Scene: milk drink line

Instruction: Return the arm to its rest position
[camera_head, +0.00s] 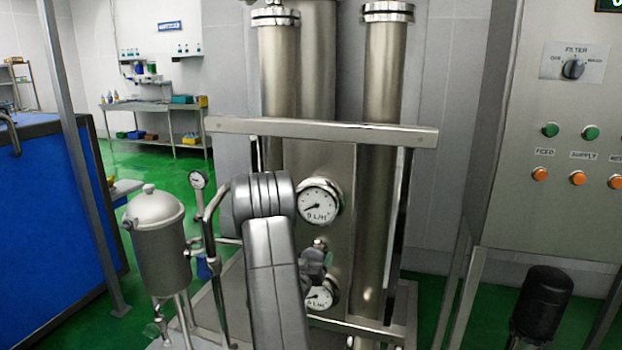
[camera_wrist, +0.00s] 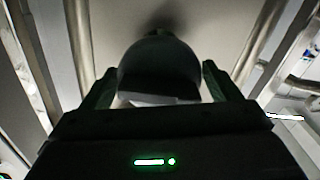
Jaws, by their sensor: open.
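My arm (camera_head: 275,270) rises from the bottom of the head view in front of a steel filter unit, bent at a grey joint. My gripper (camera_wrist: 159,70) is open in the wrist view, with one dark finger on each side of a rounded dark grey knob-like part (camera_wrist: 160,60). I cannot tell whether the fingers touch it. In the head view the gripper is mostly hidden behind my arm, near a small grey knob (camera_head: 318,258) between two gauges.
The upper gauge (camera_head: 319,201) and lower gauge (camera_head: 319,298) are close to the arm. A steel crossbar (camera_head: 330,130) spans above. A lidded steel vessel (camera_head: 158,235) stands left. A control panel (camera_head: 560,110) is right, above a black motor-like cylinder (camera_head: 541,302).

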